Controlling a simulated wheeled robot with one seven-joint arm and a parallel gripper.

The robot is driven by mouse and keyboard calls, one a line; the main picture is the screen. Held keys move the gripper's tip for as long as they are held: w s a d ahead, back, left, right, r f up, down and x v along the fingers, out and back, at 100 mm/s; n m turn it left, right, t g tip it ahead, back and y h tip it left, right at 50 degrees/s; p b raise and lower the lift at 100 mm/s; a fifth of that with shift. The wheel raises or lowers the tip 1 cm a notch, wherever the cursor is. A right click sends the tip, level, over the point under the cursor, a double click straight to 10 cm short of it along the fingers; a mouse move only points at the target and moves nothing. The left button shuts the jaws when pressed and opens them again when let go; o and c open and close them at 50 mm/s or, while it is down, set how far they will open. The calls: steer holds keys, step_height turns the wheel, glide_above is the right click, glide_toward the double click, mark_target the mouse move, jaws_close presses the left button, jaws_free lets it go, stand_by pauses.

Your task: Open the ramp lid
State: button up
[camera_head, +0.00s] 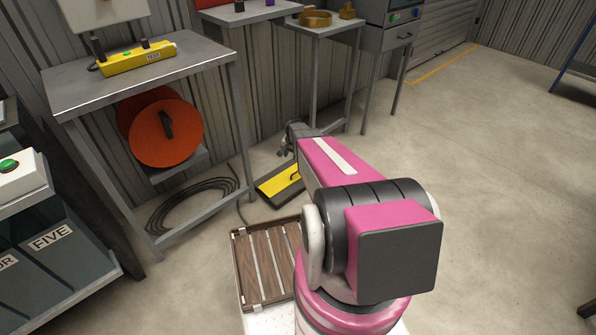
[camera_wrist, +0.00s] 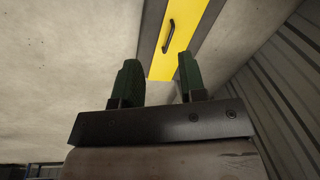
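The ramp lid (camera_head: 279,180) is a yellow panel set in a dark frame on the floor, lying flat as far as I can see. It also shows in the wrist view (camera_wrist: 183,52), with a black bar handle (camera_wrist: 168,37) on it. In the head view my arm hides part of the ramp, and the gripper (camera_head: 287,146) is small and partly hidden there.
A grey metal table (camera_head: 205,62) stands left of the ramp, with a yellow button box (camera_head: 137,58) on top and an orange reel (camera_head: 166,132) below. A black cable (camera_head: 190,205) lies coiled on the floor. A slatted wooden tray (camera_head: 262,265) is near my base.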

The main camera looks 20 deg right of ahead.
steer(key=w+d+f+m, duration=0.35)
steer(key=w+f, duration=0.25)
steer(key=f, duration=0.2)
steer(key=w+d+f+m, duration=0.2)
steer(key=w+d+f, duration=0.3)
steer(key=w+f, duration=0.2)
glide_toward(294, 171)
steer(key=shift+n+t, duration=0.25)
steer(key=shift+t, duration=0.15)
steer(key=s+f, duration=0.2)
steer(key=f, duration=0.1)
steer(key=s+f, duration=0.1)
steer(key=shift+s+d+f, duration=0.15)
steer(key=shift+s+d, duration=0.1)
steer(key=shift+s, duration=0.15)
jaws_close()
